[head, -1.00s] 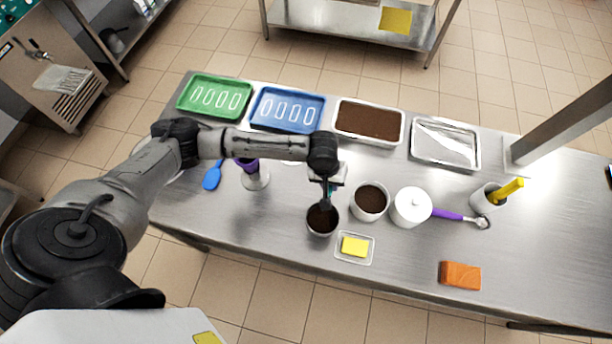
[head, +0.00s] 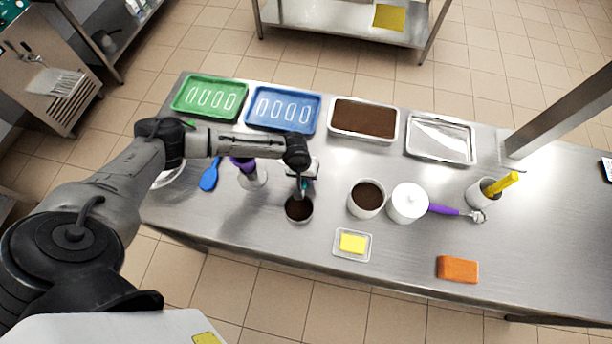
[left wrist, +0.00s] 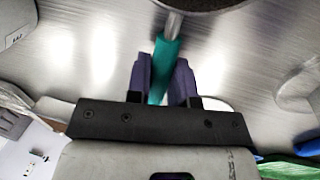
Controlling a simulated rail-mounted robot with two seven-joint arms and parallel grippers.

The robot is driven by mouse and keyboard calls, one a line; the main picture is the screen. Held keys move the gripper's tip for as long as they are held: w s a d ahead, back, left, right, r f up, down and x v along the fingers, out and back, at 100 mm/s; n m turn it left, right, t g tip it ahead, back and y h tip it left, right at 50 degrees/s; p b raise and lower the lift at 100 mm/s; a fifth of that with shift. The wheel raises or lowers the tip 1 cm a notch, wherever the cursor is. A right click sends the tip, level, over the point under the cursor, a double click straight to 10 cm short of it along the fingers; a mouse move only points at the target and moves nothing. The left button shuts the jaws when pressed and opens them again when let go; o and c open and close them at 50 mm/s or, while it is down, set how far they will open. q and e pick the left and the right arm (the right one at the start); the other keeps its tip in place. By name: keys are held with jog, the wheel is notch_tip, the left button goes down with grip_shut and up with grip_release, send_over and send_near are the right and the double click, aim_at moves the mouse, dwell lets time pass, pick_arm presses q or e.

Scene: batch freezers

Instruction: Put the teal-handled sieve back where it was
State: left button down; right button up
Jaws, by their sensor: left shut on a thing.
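The teal-handled sieve (head: 299,209) is a round, grey-rimmed bowl that looks dark inside, near the middle of the steel table. My left gripper (head: 303,182) is shut on its teal handle, just behind the bowl. In the left wrist view the teal handle (left wrist: 163,62) runs between the two purple-grey fingers (left wrist: 163,80), and the dark bowl is cut off at the top edge. I cannot tell how far the sieve is above the table. My right gripper is not in view.
A white tub of brown powder (head: 353,208) and a lidded white pot (head: 407,204) stand to the right. A small dish with a yellow block (head: 340,252) is in front. Purple-handled tool (head: 444,209), blue spatula (head: 209,177) and several trays lie around. The front left table is clear.

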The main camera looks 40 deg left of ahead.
pick_arm(q)
jog(key=shift+f, duration=0.2)
jog(key=c, duration=1)
grip_release()
notch_tip(320, 180, up, 12)
jog(key=s+a, duration=0.1)
jog(key=a, duration=0.1)
jog(key=s+d+f+m, duration=0.1)
jog(key=d, duration=0.2)
jog(key=s+d+m, duration=0.2)
jog(key=d, duration=0.1)
jog(key=s+d+f+m+h, duration=0.1)
jog(key=s+d, duration=0.1)
jog(key=d, duration=0.1)
jog(key=shift+d+f, duration=0.3)
jog(key=shift+d, duration=0.1)
jog(key=s+d+m+t+h, duration=0.1)
jog(key=s+d+m, duration=0.2)
jog(key=s+d, duration=0.25)
jog(key=s+a+r+m+t+y, duration=0.1)
jog(key=s+a+y, duration=0.2)
jog(key=s, duration=0.9)
jog(key=a, duration=0.2)
jog(key=shift+s+a+r+t+y, duration=0.25)
jog(key=shift+a+r+t+y, duration=0.05)
jog(key=shift+a+y, duration=0.1)
